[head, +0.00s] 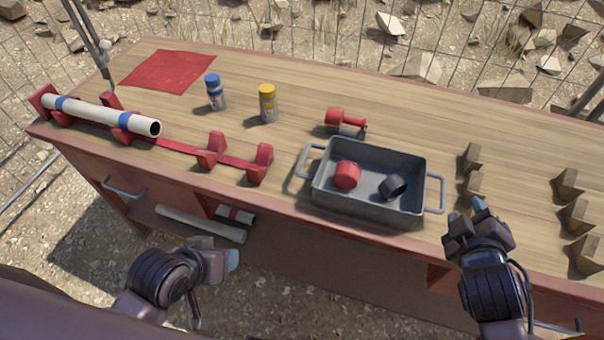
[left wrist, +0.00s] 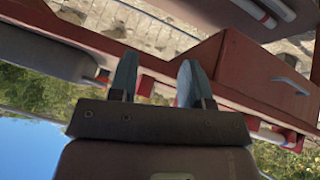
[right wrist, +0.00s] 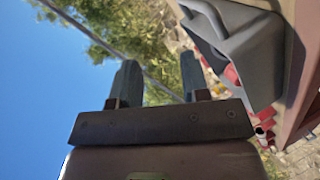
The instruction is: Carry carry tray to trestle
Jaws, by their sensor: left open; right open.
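The carry tray (head: 365,206) is a grey rectangular tray with a loop handle at each end. It stands on the wooden bench top near the front edge and holds a red cap-like piece (head: 347,175) and a dark grey ring (head: 393,187). My right gripper (head: 479,212) is open and empty, just right of the tray's right handle, apart from it. The tray also shows in the right wrist view (right wrist: 238,52). My left gripper (head: 232,262) is open and empty in front of the bench, lower left of the tray. I cannot tell which thing is the trestle.
A white pipe (head: 100,113) with blue bands rests on red supports at the left. A blue-capped bottle (head: 215,93), a yellow-capped bottle (head: 268,104), a red fitting (head: 343,119) and a red mat (head: 167,71) lie behind. Brown wedge blocks (head: 570,186) stand at the right.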

